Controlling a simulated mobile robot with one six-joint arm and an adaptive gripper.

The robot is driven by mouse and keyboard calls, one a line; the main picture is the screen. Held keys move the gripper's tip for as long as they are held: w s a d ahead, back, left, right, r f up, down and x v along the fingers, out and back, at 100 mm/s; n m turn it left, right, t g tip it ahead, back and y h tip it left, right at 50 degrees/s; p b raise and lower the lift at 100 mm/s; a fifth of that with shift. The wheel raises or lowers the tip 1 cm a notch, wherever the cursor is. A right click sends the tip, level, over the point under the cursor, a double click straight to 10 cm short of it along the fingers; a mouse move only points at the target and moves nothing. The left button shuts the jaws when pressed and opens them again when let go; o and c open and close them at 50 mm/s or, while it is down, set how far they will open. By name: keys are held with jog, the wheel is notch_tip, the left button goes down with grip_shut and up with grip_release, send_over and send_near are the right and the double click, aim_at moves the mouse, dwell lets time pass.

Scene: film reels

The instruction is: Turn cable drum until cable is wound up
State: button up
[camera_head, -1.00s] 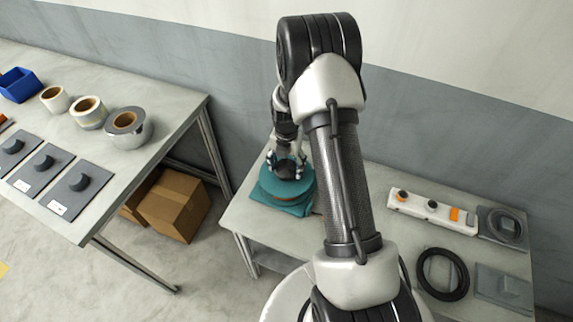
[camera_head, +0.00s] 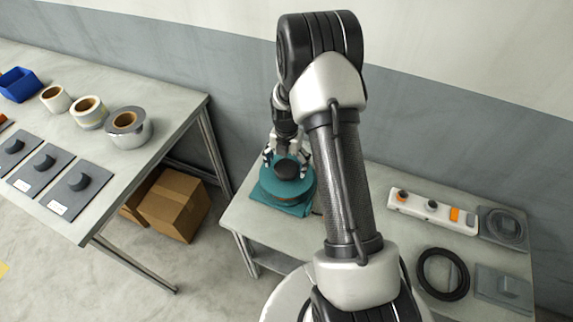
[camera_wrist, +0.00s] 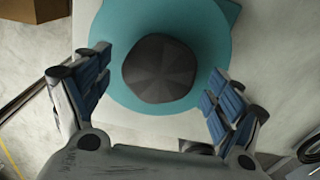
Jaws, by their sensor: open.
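The teal cable drum (camera_head: 287,187) stands on the left end of the right-hand table. It has a dark faceted knob (camera_head: 286,168) on top. In the wrist view the knob (camera_wrist: 160,68) sits in the middle of the drum's teal top (camera_wrist: 118,40). My gripper (camera_head: 287,156) is open above the drum. In the wrist view its two blue-padded fingers (camera_wrist: 158,88) are spread on either side of the knob with clear gaps, not touching it. The cable cannot be made out clearly; the drum's side is partly hidden.
On the right table lie a white power strip (camera_head: 432,211), a coiled black cable (camera_head: 443,274) and grey holders (camera_head: 503,290). The left table holds several tape rolls (camera_head: 129,127), grey plates (camera_head: 80,188) and a blue bin (camera_head: 19,85). Cardboard boxes (camera_head: 174,204) stand between the tables.

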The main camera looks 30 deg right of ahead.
notch_tip(320, 180, up, 11)
jog(key=shift+r, duration=0.2)
jog(key=shift+r, duration=0.1)
dwell(0.5)
